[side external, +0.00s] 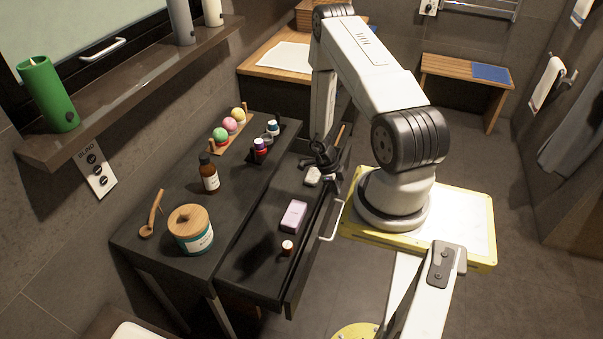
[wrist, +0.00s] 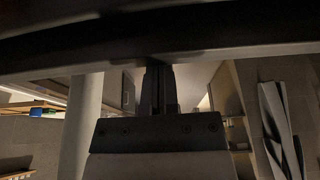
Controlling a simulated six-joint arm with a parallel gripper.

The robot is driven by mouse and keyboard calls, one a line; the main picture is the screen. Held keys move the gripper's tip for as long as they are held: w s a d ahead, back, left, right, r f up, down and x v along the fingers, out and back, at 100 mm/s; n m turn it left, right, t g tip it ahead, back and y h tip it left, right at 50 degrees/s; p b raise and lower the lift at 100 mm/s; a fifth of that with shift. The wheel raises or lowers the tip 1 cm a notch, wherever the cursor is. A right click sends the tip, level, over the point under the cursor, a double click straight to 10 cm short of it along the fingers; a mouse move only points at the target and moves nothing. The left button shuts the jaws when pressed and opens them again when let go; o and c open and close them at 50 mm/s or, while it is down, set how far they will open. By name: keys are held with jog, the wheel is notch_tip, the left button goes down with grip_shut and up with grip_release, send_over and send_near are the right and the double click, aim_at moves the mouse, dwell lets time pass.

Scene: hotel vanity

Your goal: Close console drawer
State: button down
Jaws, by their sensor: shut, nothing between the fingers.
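The dark console (side external: 180,228) stands against the wall at left. Its drawer (side external: 255,262) is pulled out toward my base, with a pale bar handle (side external: 333,222) on its front. In the drawer are a pink soap bar (side external: 293,215), a small amber jar (side external: 287,247) and a white item (side external: 312,176). My gripper (side external: 324,160) is at the far end of the drawer, near its front panel; its fingertips are hard to make out there. In the wrist view, my gripper (wrist: 158,85) shows its fingers together and empty, reaching a dark bar across the picture. Contact is unclear.
On the console top stand a wooden-lidded jar (side external: 194,230), a brown bottle (side external: 208,175), a wooden brush (side external: 153,215), colored balls (side external: 230,125) on a wooden tray and a small dark tray (side external: 262,155) of bottles. A wooden bench (side external: 440,68) stands behind.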

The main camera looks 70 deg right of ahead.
jog(key=w, duration=1.2)
jog(key=shift+w, duration=0.25)
jog(key=shift+s, duration=0.1)
notch_tip(320, 180, up, 10)
jog(key=shift+s+f, duration=0.25)
jog(key=shift+s, duration=0.05)
dwell(0.5)
jog(key=shift+a, duration=0.1)
